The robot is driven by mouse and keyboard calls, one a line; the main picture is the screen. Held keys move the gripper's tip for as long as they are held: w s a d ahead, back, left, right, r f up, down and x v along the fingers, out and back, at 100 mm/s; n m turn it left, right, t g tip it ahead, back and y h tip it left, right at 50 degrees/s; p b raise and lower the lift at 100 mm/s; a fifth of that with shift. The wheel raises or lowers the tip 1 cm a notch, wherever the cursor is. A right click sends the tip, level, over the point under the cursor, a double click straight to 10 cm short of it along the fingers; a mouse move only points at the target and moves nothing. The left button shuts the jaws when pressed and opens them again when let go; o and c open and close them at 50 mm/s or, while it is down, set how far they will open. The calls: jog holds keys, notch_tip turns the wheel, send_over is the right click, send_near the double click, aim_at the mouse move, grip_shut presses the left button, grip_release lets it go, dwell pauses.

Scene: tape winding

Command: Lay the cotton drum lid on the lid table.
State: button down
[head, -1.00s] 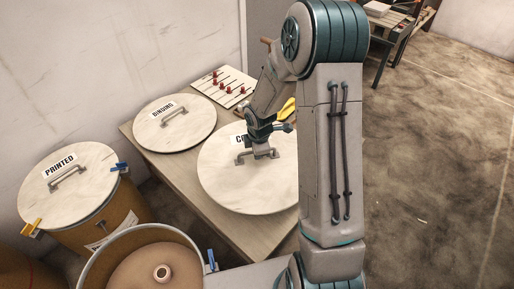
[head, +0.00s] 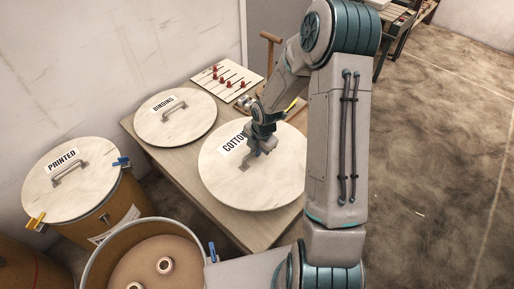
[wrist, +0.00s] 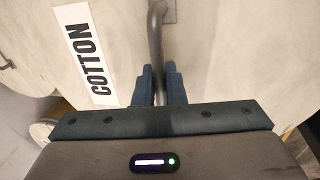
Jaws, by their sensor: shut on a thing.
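The cotton drum lid (head: 265,190) is a large pale disc labelled COTTON, lying level over the lid table (head: 255,232). Whether its underside touches the table top cannot be seen. My gripper (head: 258,150) is over the lid's middle, shut on its grey bar handle. In the wrist view, the two dark fingers (wrist: 158,78) close around the handle (wrist: 156,35), and the COTTON label (wrist: 88,55) is to their left. My arm hides part of the lid's right side.
The binding lid (head: 150,127) lies on the table, left of the cotton lid. A board with red pegs (head: 212,85) is at the back. The closed PRINTED drum (head: 85,200) and an open drum (head: 200,235) stand left and in front. A wooden-handled tool (head: 270,45) is behind.

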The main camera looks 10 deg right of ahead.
notch_tip(320, 180, down, 13)
jog(key=b, duration=0.9)
jog(key=shift+b, duration=0.35)
jog(key=shift+r, duration=0.1)
jog(key=c, duration=1.4)
grip_release()
jog(key=r+p, duration=0.1)
jog(key=r, duration=0.3)
jog(key=s+d+r+p, duration=0.1)
jog(key=r, duration=0.4)
jog(key=s+r+p, duration=0.1)
jog(key=r, duration=0.3)
jog(key=shift+s+d+r+p, duration=0.1)
jog(key=shift+d+r+p, duration=0.2)
jog(key=shift+p, duration=0.1)
